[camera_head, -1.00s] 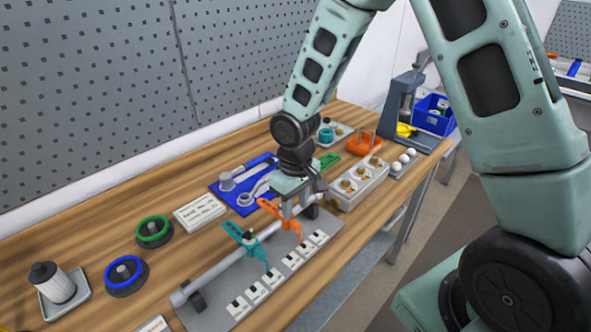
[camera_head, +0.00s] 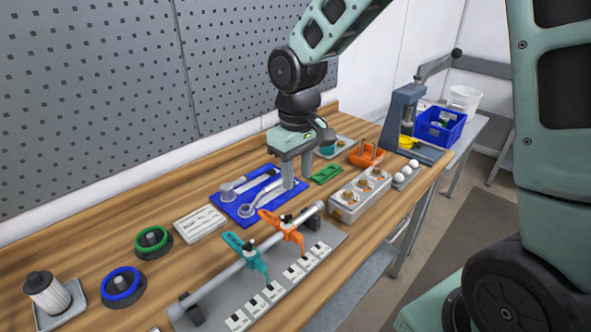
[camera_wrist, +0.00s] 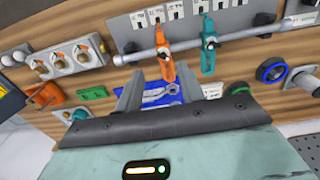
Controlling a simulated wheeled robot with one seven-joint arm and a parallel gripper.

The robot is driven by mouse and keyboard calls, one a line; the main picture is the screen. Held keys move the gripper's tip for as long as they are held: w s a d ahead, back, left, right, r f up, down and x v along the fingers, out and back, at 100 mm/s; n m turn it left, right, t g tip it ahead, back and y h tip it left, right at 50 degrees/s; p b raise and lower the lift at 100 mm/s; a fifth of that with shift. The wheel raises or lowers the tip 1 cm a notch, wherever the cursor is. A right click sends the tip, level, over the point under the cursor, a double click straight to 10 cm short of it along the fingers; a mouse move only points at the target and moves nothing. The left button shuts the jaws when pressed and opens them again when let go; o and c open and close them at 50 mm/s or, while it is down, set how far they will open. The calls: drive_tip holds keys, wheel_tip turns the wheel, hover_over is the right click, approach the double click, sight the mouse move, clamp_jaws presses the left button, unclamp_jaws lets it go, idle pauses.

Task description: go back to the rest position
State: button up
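My gripper (camera_head: 295,180) is above the table at the inner side of the blue tool tray (camera_head: 232,205), apart from the bar. In the wrist view its two fingers (camera_wrist: 160,86) stand apart with nothing held between them, and a wrench on the tray shows beyond the gap. The grey bar (camera_head: 216,283) carries a teal agitator (camera_head: 245,252) and an orange agitator (camera_head: 282,230), which also shows in the wrist view (camera_wrist: 164,52). Both hang over a grey plate with several white labelled blocks (camera_head: 270,292).
A grey box with several knobs (camera_head: 345,207), an orange holder (camera_head: 366,155) and a grey press (camera_head: 405,115) stand to the right. Green and blue ringed knobs (camera_head: 123,285) and a white filter (camera_head: 46,292) stand left. The perforated wall (camera_head: 90,100) rises behind the table.

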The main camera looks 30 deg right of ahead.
drive_tip(key=s+a+f+n+b, duration=0.1)
drive_tip(key=s+a, duration=0.4)
drive_tip(key=s, duration=0.6)
drive_tip(key=s+a+f+n+b, duration=0.1)
drive_tip(key=s+a+n+b, duration=0.1)
drive_tip(key=s+a, duration=0.4)
drive_tip(key=s+n, duration=0.1)
drive_tip(key=s, duration=0.4)
drive_tip(key=shift+s+y+b, duration=0.15)
drive_tip(key=shift+y+b, duration=0.15)
drive_tip(key=shift+b, duration=0.1)
drive_tip(key=shift+f, duration=0.1)
